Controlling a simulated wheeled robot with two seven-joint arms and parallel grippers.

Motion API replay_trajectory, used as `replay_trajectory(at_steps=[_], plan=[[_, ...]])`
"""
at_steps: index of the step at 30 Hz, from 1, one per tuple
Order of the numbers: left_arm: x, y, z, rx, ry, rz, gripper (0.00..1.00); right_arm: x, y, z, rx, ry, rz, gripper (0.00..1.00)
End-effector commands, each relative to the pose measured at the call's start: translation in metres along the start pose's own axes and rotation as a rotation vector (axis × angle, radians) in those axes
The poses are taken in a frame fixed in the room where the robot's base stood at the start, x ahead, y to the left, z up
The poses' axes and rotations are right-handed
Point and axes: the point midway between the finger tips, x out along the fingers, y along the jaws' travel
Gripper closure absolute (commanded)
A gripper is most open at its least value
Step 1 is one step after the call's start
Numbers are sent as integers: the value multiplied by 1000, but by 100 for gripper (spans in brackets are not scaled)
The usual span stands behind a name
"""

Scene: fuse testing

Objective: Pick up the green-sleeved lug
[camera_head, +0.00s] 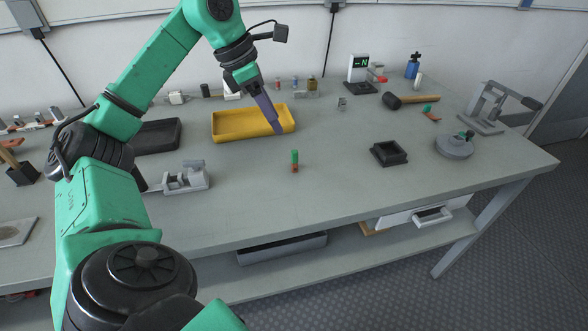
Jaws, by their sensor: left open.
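The green-sleeved lug (295,157) stands upright on the bench, right of its middle, with a green upper part and a copper-brown lower end. My left gripper (279,129) has purple fingers pointing down. It is open and appears empty, above and behind the lug in the picture, in front of the yellow tray's right end. It is apart from the lug. My right gripper is not in view.
The yellow tray (221,134) lies behind the lug. A small black square box (388,153) is to the lug's right, and a grey tape dispenser (184,179) to its left. Bench around the lug is clear.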

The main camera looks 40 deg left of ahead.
Motion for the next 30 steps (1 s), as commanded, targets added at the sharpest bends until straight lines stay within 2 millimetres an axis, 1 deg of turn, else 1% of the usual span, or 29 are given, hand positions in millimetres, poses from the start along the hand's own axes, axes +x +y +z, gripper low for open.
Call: replay_trajectory(at_steps=[1,3,4,6,8,11,15,18,24,26,27,28,29,30], plan=[[20,-1,-3,1,4,-3,45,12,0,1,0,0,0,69],[38,-1,-2,1,3,-3,45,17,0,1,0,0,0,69],[44,-1,-2,1,3,-3,45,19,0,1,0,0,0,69],[56,-1,-1,0,3,-3,45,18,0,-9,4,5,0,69],[61,0,0,0,1,-1,45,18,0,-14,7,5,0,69],[75,-1,0,0,2,-2,45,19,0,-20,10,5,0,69],[103,-2,2,1,1,-4,45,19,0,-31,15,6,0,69],[113,-2,2,0,2,-2,45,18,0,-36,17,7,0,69],[114,-2,3,0,0,0,45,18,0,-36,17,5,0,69],[113,-2,3,0,0,-1,68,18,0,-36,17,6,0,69],[113,-2,3,0,0,-1,83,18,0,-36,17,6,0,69],[113,-2,3,0,0,-1,95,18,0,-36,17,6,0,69],[113,-2,3,0,0,-1,100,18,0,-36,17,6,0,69],[113,-2,3,0,0,-1,100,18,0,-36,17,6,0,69]])
